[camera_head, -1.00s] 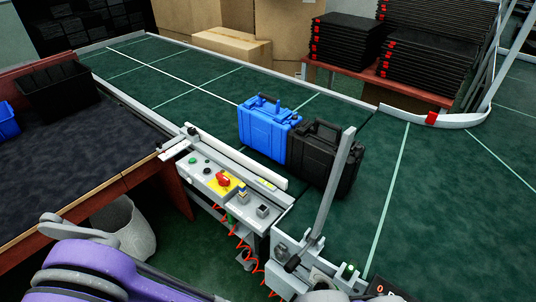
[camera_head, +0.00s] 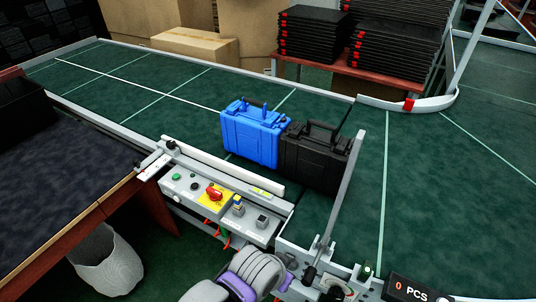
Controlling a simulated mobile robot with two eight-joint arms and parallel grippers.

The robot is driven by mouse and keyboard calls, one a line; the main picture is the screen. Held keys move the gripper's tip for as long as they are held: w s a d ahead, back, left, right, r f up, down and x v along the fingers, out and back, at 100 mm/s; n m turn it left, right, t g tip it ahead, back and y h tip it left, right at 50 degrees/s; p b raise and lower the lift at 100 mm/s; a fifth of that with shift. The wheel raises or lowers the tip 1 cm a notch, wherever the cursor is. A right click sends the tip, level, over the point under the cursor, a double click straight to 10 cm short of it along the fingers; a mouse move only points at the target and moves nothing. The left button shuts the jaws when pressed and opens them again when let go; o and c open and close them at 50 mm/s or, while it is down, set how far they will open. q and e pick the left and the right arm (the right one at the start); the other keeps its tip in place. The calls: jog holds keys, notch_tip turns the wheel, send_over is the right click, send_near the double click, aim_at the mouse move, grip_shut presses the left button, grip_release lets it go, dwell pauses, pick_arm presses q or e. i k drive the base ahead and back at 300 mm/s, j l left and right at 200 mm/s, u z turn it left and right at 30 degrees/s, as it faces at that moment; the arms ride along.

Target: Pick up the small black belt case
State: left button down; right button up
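The small black belt case (camera_head: 312,158) stands upright on the green conveyor (camera_head: 440,200), handle on top. Its left side is right beside a blue case (camera_head: 252,135); I cannot tell if they touch. A grey metal bar in front hides part of its right edge. A purple and grey part of my arm shows at the bottom centre, in front of the control panel and well short of the case. Neither gripper's fingers are in view.
A grey control panel (camera_head: 212,196) with a red knob and a slanted grey bar (camera_head: 345,190) stand between me and the case. Stacked black trays (camera_head: 400,60) and cardboard boxes (camera_head: 195,43) are behind. The conveyor right of the case is clear.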

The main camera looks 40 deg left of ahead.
aim_at(316, 159)
jog(key=j+u, duration=0.35)
jog(key=j, duration=0.15)
jog(key=i+j+u, duration=0.1)
jog(key=j+u, duration=0.25)
jog(key=j, duration=0.15)
